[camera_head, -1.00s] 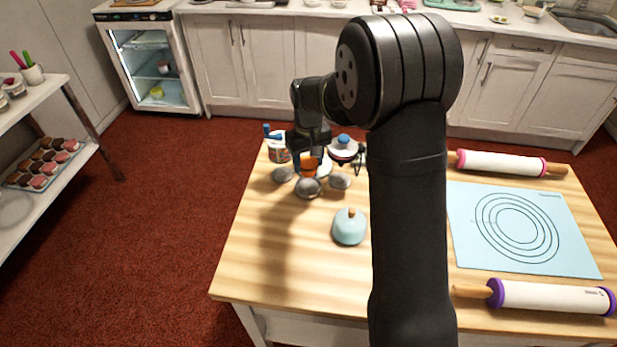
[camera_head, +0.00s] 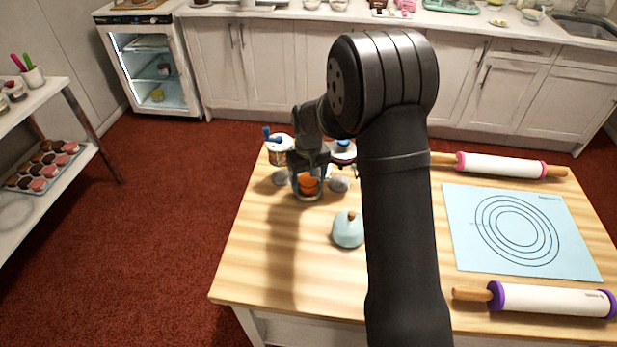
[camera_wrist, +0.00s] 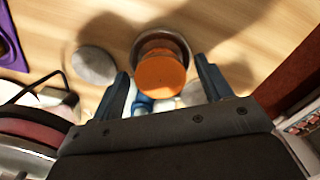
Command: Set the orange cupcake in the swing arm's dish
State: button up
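The orange cupcake (camera_head: 308,186) sits in a round grey dish (camera_head: 307,197) near the back left of the wooden table. In the wrist view the cupcake (camera_wrist: 160,76) looks upright, with the dish's dark rim (camera_wrist: 163,35) showing behind it. My gripper (camera_head: 309,178) is low over the dish, one finger on each side of the cupcake. In the wrist view my gripper (camera_wrist: 162,68) is open, with narrow gaps between both blue fingers and the cupcake. The swing arm under the dish is mostly hidden.
Grey discs (camera_head: 280,178) (camera_head: 340,184) flank the dish. A stand with a blue handle (camera_head: 278,143) and another blue-topped stand (camera_head: 343,150) are close behind. A mat (camera_head: 465,255) and rolling pins (camera_head: 545,297) lie right.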

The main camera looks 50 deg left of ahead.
aim_at(309, 180)
jog(key=shift+r, duration=0.1)
notch_tip(309, 180, up, 12)
dwell(0.6)
jog(key=shift+f, duration=4.15)
